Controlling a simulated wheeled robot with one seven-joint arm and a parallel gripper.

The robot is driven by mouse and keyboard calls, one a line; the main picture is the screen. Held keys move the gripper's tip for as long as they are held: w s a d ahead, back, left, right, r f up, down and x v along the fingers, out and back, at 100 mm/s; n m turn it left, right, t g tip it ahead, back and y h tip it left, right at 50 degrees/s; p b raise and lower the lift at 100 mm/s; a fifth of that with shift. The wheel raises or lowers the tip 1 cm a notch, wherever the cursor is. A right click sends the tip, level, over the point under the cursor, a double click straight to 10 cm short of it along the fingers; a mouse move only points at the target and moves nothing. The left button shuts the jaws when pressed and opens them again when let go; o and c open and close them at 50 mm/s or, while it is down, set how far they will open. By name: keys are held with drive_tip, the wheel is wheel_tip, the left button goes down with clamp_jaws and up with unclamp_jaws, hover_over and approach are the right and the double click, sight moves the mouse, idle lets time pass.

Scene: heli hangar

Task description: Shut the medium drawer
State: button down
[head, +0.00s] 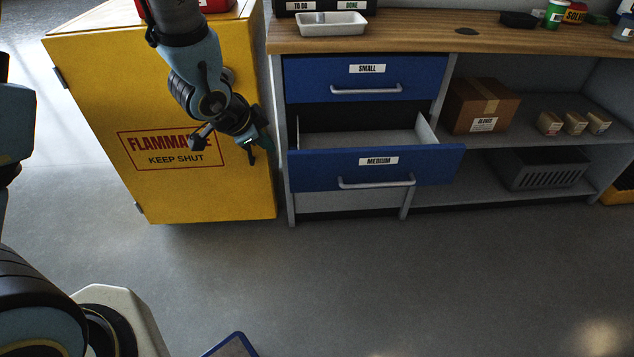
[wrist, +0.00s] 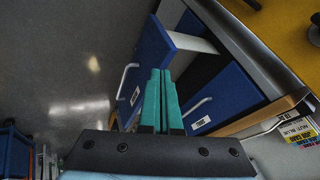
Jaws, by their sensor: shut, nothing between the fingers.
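The medium drawer (head: 320,172) stands pulled out, its blue front ahead of the cabinet and its pale inside showing. It carries a MEDIUM label and a grey bar handle (head: 377,183). In the wrist view the medium drawer (wrist: 153,55) stands out beyond the fingertips. My gripper (head: 262,148) hangs left of the drawer, in front of the yellow cabinet, apparently clear of the drawer front. In the wrist view its teal fingers (wrist: 160,75) are together with nothing between them. The small drawer (head: 310,80) above looks shut; it also shows in the wrist view (wrist: 228,92).
A yellow flammables cabinet (head: 225,190) stands close behind my gripper. The wooden worktop (head: 420,35) holds a metal tray (head: 332,30). Open shelves to the right hold a cardboard box (head: 483,105) and a grey crate (head: 545,168). The floor in front is mostly clear.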

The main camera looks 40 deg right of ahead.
drive_tip(key=s+d+f+m, duration=0.2)
drive_tip(key=s, duration=0.2)
approach(313, 162)
drive_tip(key=f, duration=0.1)
drive_tip(key=d+f, duration=0.1)
drive_tip(key=f, duration=0.1)
drive_tip(key=shift+w+d+f+g+h, duration=0.2)
drive_tip(key=shift+f+g+h, duration=0.1)
drive_tip(key=shift+g, duration=0.1)
drive_tip(key=shift+w+d+f+p, duration=0.1)
drive_tip(key=shift+w+d+p, duration=0.25)
drive_tip(key=shift+w+d, duration=0.15)
